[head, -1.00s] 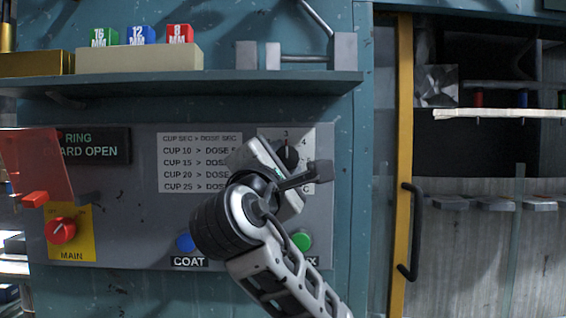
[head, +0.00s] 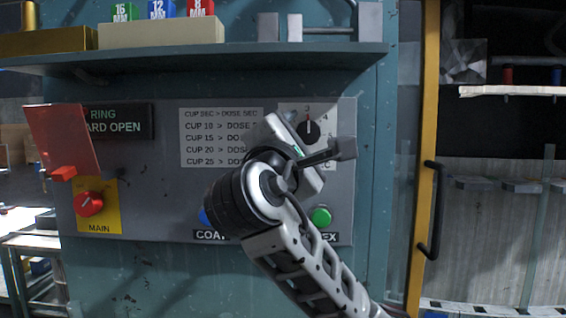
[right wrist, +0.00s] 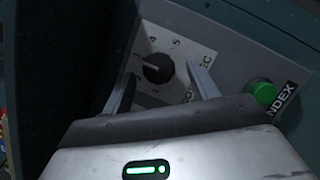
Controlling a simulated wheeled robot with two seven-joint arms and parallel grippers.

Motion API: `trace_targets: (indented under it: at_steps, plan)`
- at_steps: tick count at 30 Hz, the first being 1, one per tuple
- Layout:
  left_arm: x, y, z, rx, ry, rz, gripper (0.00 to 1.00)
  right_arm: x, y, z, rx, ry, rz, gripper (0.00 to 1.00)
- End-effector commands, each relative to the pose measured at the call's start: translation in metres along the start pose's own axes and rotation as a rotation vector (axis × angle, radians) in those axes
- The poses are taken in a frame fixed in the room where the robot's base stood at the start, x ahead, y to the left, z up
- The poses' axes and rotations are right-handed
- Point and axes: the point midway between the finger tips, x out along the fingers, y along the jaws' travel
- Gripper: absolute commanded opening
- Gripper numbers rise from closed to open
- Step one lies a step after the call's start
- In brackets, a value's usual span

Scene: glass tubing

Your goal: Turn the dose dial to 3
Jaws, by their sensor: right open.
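The dose dial (head: 307,128) is a black round knob on a pale numbered plate, on the upper right of the grey panel. Its white mark points up, roughly towards the 3. In the right wrist view the dial (right wrist: 158,69) lies beyond and between my open fingertips, with its mark pointing left. My right gripper (right wrist: 161,76) is open and empty, and its fingers look apart from the dial. In the head view my right gripper (head: 312,158) is just below the dial and hides the plate's lower left. My left gripper is not in view.
A green button (head: 321,217) sits below the dial, and a blue button (head: 204,216) is partly behind my arm. A red main switch (head: 89,204) is at the panel's left. A shelf (head: 200,59) juts out above. A yellow door frame (head: 423,150) stands right.

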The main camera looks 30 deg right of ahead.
Motion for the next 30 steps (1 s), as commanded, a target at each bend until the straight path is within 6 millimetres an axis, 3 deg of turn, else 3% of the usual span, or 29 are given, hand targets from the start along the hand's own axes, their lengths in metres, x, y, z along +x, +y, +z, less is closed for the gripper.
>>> trace_targets:
  at_steps: [15, 21, 30]
  plan:
    - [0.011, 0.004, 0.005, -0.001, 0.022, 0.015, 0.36, -0.118, -0.002, -0.001, 0.005, 0.005, 0.003, 0.59]
    - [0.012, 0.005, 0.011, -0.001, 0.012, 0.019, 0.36, -0.140, -0.001, -0.001, 0.004, 0.004, 0.001, 0.59]
    - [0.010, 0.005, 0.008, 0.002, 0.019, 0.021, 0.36, -0.144, 0.000, 0.000, 0.002, 0.000, 0.000, 0.59]
